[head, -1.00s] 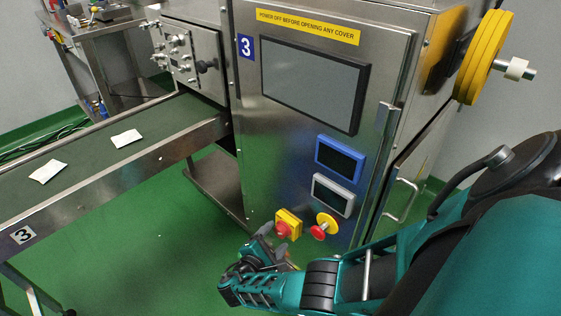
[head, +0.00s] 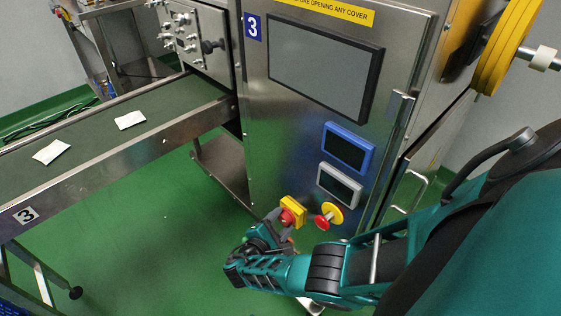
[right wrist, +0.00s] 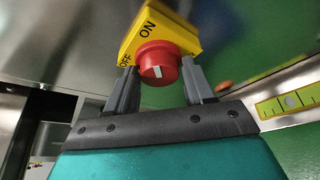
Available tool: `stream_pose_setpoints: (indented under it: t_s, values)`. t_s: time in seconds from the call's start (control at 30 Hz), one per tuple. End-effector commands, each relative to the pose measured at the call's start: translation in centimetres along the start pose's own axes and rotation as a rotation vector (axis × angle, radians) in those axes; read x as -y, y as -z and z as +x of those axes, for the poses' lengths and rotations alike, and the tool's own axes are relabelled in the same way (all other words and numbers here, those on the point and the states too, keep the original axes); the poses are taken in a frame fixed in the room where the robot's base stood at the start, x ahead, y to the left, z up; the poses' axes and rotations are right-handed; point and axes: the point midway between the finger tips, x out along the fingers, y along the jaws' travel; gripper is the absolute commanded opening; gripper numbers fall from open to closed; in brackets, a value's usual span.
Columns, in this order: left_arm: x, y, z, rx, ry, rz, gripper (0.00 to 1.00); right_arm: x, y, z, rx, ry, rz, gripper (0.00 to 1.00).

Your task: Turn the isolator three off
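The isolator on the machine marked 3 is a red rotary knob (head: 288,217) on a yellow plate (head: 297,204), low on the steel cabinet front. In the right wrist view the red knob (right wrist: 158,62) has a white mark on its face, roughly upright and in line with ON. The yellow plate (right wrist: 185,32) reads ON at the top and OFF at the left. My right gripper (head: 280,227) is at the knob. In the right wrist view its grey fingers (right wrist: 160,82) are open, one each side of the knob, with small gaps showing. My left gripper is not in view.
A red mushroom button on a yellow disc (head: 336,211) sits just right of the isolator. Above are a white-framed display (head: 339,184), a blue-framed display (head: 348,147) and a large screen (head: 320,65). A conveyor (head: 95,150) with two white packets is at left.

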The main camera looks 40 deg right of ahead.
Motion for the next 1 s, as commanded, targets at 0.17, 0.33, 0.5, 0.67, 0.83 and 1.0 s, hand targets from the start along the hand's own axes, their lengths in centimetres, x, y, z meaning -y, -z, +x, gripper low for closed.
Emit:
stream_pose_setpoints:
  t_s: [0.17, 0.33, 0.5, 0.67, 0.83, 1.0]
  values:
    - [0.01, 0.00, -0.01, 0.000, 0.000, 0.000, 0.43, -0.01, -0.01, 0.02, 0.000, 0.000, 0.000, 0.35]
    - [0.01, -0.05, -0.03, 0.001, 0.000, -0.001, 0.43, -0.01, -0.01, 0.03, 0.000, 0.000, 0.000, 0.19]
    - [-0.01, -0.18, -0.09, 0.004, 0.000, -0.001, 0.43, -0.01, -0.02, 0.04, 0.000, 0.001, -0.002, 0.13]
    - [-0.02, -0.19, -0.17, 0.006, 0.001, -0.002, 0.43, -0.09, -0.04, 0.04, 0.001, 0.013, -0.028, 0.13]
    - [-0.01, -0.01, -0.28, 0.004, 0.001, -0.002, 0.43, -0.19, -0.06, 0.06, 0.002, 0.044, -0.103, 0.13]
    - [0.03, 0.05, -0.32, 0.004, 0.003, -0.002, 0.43, -0.27, -0.05, 0.10, 0.002, 0.091, -0.217, 0.13]
